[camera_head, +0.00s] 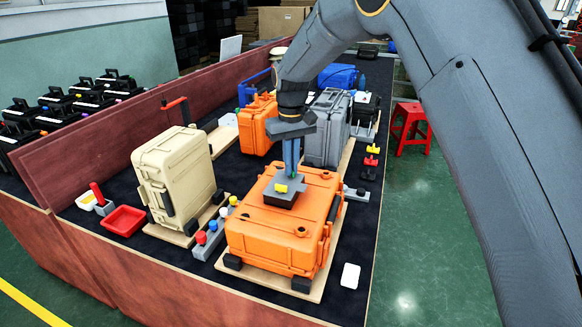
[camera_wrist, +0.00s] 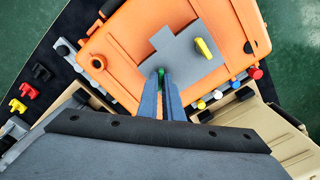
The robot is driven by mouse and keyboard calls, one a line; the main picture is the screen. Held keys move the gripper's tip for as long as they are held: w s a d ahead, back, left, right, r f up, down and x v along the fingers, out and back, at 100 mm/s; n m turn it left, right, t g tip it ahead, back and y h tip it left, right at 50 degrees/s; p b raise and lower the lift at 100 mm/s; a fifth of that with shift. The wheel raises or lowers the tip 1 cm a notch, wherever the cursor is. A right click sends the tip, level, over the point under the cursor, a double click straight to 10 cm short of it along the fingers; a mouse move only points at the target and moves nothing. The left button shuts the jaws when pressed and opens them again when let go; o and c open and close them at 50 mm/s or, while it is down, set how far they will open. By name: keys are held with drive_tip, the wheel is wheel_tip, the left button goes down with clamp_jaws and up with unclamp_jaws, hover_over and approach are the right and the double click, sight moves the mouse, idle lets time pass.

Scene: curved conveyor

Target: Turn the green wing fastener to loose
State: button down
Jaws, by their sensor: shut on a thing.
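An orange case (camera_head: 268,235) lies flat with a grey plate (camera_head: 283,199) on its top. A yellow wing fastener (camera_head: 281,188) stands on the plate; it also shows in the wrist view (camera_wrist: 204,48). The green wing fastener (camera_wrist: 161,71) shows as a small green bit between my fingertips, at the plate's edge nearest me in the wrist view. My gripper (camera_head: 291,172) points down over the plate, its two blue fingers shut on the green fastener. Most of the green fastener is hidden by the fingers, so its angle cannot be told.
A tan case (camera_head: 172,172) stands on the left and a grey case (camera_head: 326,127) behind my gripper. A row of coloured knobs (camera_head: 213,226) lies left of the orange case. A red tray (camera_head: 125,220) sits at the left edge. A white card (camera_head: 350,275) lies front right.

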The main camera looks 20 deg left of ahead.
drive_tip(key=n+b, duration=0.1)
drive_tip(key=n, duration=0.3)
drive_tip(key=shift+n, duration=0.3)
drive_tip(key=shift+r+n+b, duration=0.1)
drive_tip(key=shift+n+b, duration=0.35)
drive_tip(key=shift+n, duration=1.85)
drive_tip(key=c, duration=1.9)
unclamp_jaws()
wheel_tip(320, 180, up, 8)
drive_tip(key=shift+f+b, duration=0.1)
drive_tip(key=shift+b, duration=0.9)
